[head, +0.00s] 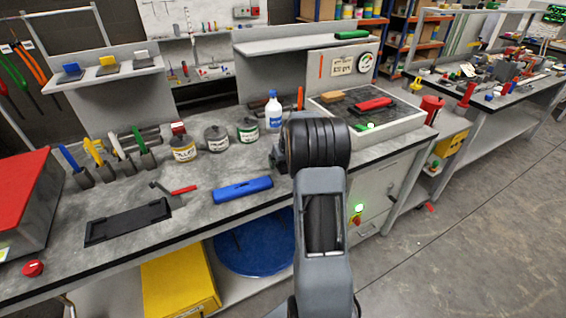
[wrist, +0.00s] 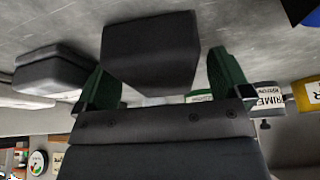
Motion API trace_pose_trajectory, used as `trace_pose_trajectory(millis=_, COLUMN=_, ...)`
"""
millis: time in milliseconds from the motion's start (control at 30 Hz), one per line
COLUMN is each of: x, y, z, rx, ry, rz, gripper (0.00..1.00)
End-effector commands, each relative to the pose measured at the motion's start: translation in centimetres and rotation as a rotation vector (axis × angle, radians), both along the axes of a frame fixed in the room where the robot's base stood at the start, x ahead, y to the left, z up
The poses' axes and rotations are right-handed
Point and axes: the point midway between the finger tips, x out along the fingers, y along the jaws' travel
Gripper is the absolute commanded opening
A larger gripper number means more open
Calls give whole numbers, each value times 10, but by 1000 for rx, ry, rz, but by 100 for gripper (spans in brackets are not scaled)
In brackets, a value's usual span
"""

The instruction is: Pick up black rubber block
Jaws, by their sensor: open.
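The black rubber block (wrist: 150,52) shows large in the wrist view, which looks upside down. It sits on the grey worktop, between the two green fingers of my gripper (wrist: 162,82). The fingers are open, with a visible gap between the block and each fingertip, so the block is not gripped. In the head view my dark arm covers this spot, and neither the block nor the fingers can be made out there.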

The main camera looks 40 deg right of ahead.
Motion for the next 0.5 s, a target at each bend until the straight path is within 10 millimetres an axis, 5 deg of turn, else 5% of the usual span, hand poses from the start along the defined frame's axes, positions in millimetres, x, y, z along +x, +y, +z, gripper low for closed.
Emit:
trace_pose_trajectory(millis=100, x=0, y=0, z=0, rx=0, ry=0, rz=0, gripper=95)
trace_pose_trajectory(millis=500, x=0, y=0, z=1, rx=0, ry=0, rz=0, gripper=56)
